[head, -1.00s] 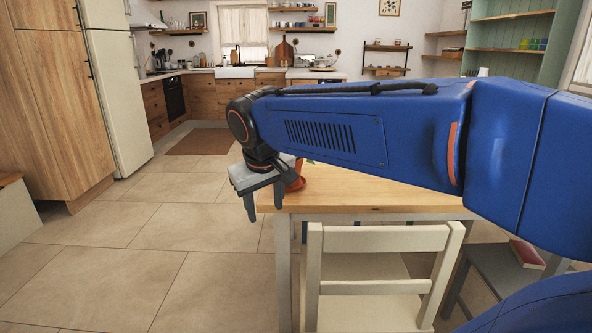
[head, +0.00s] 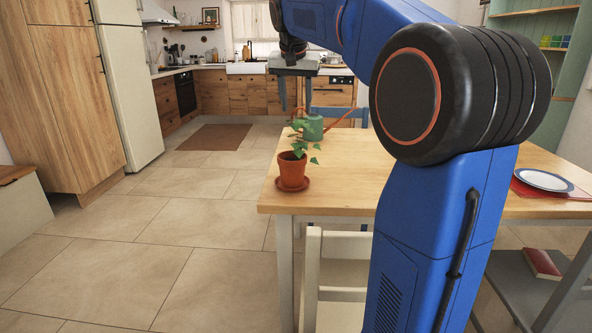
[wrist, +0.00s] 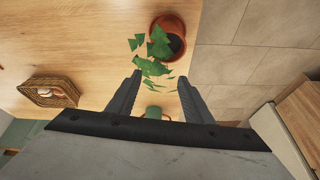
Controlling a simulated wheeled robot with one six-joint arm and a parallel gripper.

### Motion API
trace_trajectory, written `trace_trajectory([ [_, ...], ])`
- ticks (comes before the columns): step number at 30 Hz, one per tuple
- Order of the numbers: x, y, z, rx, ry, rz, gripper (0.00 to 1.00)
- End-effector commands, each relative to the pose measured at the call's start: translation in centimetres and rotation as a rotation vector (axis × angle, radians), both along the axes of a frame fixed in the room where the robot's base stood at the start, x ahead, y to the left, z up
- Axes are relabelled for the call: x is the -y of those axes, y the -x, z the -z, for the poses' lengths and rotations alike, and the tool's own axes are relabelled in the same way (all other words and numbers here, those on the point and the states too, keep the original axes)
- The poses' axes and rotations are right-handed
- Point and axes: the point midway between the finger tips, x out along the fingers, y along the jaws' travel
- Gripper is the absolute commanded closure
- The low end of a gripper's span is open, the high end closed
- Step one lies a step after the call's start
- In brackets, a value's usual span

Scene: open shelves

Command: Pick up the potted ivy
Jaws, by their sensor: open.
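The potted ivy (head: 292,170) stands upright in a terracotta pot on a saucer, near the left front corner of the wooden table. In the wrist view the ivy (wrist: 168,38) is at the top, its leaves trailing down between the fingertips in the picture. My gripper (head: 295,108) is open and empty, pointing down, above and behind the plant in the head view. In the wrist view my gripper (wrist: 160,84) shows both fingers spread apart, with no pot between them.
A green watering can (head: 312,128) stands behind the ivy on the table (head: 345,185). A plate (head: 544,180) lies at the right. A wicker basket (wrist: 48,92) is on the table in the wrist view. A white chair (head: 335,275) stands at the front edge.

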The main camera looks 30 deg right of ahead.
Motion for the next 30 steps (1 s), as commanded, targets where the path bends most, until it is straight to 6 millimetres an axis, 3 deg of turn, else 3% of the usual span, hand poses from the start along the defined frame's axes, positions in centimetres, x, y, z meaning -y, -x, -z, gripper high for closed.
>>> trace_trajectory([
  [15,2.1,-2.6,8.3,-0.002,0.000,-0.001,0.54],
  [26,2.5,-3.2,10.2,-0.002,0.001,-0.001,0.54],
  [30,2.8,-3.7,11.8,-0.002,0.001,-0.001,0.54],
])
